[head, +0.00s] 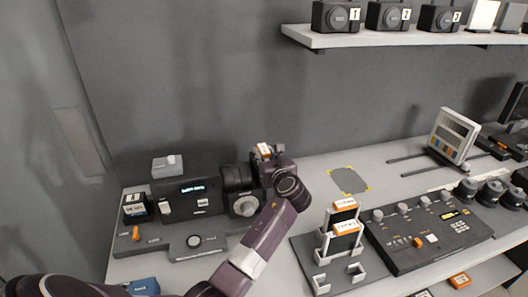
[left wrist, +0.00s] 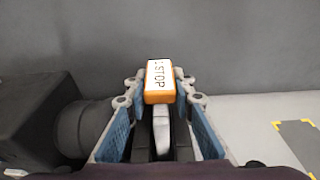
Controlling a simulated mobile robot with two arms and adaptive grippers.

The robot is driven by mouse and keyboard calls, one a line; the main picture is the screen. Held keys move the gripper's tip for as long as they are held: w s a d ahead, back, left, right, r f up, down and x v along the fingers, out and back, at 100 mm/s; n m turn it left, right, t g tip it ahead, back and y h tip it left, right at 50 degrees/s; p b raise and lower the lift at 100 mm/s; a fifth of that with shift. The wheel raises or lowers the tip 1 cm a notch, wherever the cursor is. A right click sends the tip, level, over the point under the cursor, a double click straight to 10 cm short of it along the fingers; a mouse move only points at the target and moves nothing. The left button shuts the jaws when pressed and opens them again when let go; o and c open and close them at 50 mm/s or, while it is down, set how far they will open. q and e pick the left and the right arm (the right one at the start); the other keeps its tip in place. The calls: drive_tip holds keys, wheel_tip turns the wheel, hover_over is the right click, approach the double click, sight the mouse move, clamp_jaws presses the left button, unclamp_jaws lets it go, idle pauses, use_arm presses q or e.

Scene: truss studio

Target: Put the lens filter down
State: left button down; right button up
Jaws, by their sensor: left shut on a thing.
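The lens filter (left wrist: 160,82) has an orange top with a white label reading "1 STOP". My left gripper (left wrist: 160,100) is shut on it, with the filter between the blue-padded fingers. In the head view the filter's orange and white top (head: 263,149) shows at the tip of my left gripper (head: 268,158), beside the black camera lens unit. Most of the filter's body is hidden by the gripper. A grey square with yellow corners (head: 350,180) lies on the bench to the right of the gripper. My right gripper is not in view.
A stand (head: 321,262) holds two orange-topped filters at the front centre. A control panel (head: 428,232) lies right of it. The black lens unit (left wrist: 82,128) is close on the gripper's left. A shelf (head: 400,38) with cameras hangs above. The yellow-cornered square is clear.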

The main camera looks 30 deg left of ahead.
use_arm(q)
drive_tip(key=shift+f, duration=0.15)
drive_tip(key=c, duration=1.7)
unclamp_jaws()
drive_tip(key=shift+o, duration=0.2)
drive_tip(key=shift+r, duration=0.45)
drive_tip(key=shift+s+d+r, duration=0.15)
drive_tip(key=shift+d, duration=0.15)
drive_tip(key=b+v, duration=0.2)
drive_tip(key=v, duration=0.9)
drive_tip(key=shift+s, duration=0.2)
drive_tip(key=shift+d+r, duration=0.1)
drive_tip(key=shift+d, duration=0.05)
